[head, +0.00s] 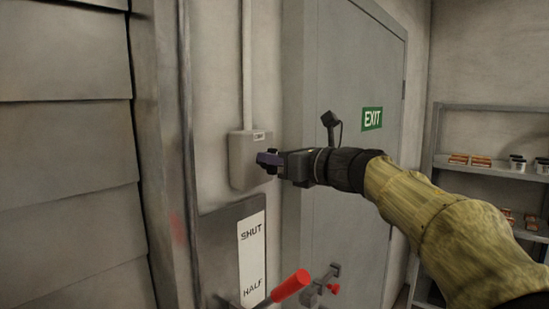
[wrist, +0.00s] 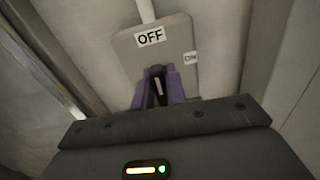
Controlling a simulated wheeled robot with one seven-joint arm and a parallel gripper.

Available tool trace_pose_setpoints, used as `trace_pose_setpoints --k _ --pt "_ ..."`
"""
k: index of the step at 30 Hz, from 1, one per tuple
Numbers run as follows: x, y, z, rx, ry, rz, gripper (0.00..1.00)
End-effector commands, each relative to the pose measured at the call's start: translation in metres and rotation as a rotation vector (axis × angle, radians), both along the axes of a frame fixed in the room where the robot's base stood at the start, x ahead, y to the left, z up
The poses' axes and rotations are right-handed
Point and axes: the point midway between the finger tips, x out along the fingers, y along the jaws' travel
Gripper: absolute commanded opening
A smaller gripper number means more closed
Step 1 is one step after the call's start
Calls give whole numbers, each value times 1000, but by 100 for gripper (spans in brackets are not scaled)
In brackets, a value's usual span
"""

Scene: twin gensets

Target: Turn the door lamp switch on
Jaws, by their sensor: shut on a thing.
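The door lamp switch is a grey wall box (head: 238,160) beside the grey door, with a conduit running up from it. In the wrist view the box (wrist: 125,48) shows a white label reading OFF near its upper edge. My gripper (head: 266,158) is at the front of the box. In the wrist view its purple fingers (wrist: 159,88) are close together, shut on the switch lever (wrist: 157,87), a narrow piece mostly hidden between them. The lever's exact tilt cannot be told.
Below the box is a panel (head: 251,262) marked SHUT and HALF, with a red-handled lever (head: 291,286). Shelves (head: 492,167) with small goods stand at the right. Grey slats (head: 65,145) fill the left.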

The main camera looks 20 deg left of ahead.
Motion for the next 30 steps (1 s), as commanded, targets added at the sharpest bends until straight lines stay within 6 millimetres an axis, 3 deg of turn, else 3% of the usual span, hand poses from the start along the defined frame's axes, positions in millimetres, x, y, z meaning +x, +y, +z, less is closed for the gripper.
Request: trace_pose_setpoints --k 11,30 --pt "3 -2 1 80 194 -3 0" --pt "6 -3 -1 307 750 -1 0"
